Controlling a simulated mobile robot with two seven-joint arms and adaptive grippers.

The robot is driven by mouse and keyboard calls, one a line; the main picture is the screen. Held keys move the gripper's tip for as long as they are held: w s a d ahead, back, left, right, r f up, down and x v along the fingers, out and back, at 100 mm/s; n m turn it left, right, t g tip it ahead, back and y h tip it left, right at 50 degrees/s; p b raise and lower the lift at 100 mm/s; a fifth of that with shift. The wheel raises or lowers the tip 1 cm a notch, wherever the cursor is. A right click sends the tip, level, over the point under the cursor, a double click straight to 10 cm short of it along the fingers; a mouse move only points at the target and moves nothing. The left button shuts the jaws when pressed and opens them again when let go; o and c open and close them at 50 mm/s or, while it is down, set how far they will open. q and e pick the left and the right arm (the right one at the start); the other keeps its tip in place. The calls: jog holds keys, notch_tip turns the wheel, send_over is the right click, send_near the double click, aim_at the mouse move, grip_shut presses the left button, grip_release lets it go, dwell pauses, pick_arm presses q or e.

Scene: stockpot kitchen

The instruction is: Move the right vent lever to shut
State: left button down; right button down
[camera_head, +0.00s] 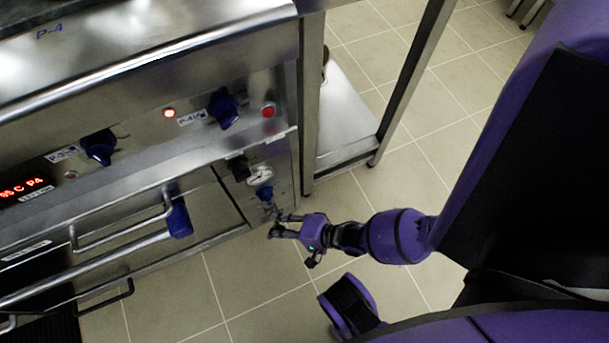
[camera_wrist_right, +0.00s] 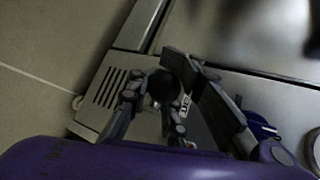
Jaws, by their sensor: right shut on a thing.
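The right vent lever shows in the right wrist view as a dark round knob (camera_wrist_right: 164,88) in front of a slotted metal vent plate (camera_wrist_right: 108,90). My right gripper (camera_wrist_right: 160,82) has a finger on each side of this knob and is shut on it. Part of a small label shows beside the knob, but I cannot read it. In the head view my right gripper (camera_head: 277,224) is at the lower right corner of the range front, below a blue knob (camera_head: 265,193). There the lever is too small to make out, and its setting cannot be told. My left gripper is not in view.
The steel range (camera_head: 150,130) fills the left, with blue knobs, red lights and a round gauge (camera_head: 260,175). Oven door handles (camera_head: 125,222) stick out left of my right gripper. A steel table frame (camera_head: 308,110) stands behind. The tiled floor in front is clear.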

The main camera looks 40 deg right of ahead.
jog(key=shift+w+d+r, duration=0.1)
jog(key=shift+d, duration=0.55)
jog(key=c, duration=1.7)
grip_release()
jog(key=shift+o, duration=0.3)
jog(key=shift+a, duration=0.1)
jog(key=shift+a, duration=0.1)
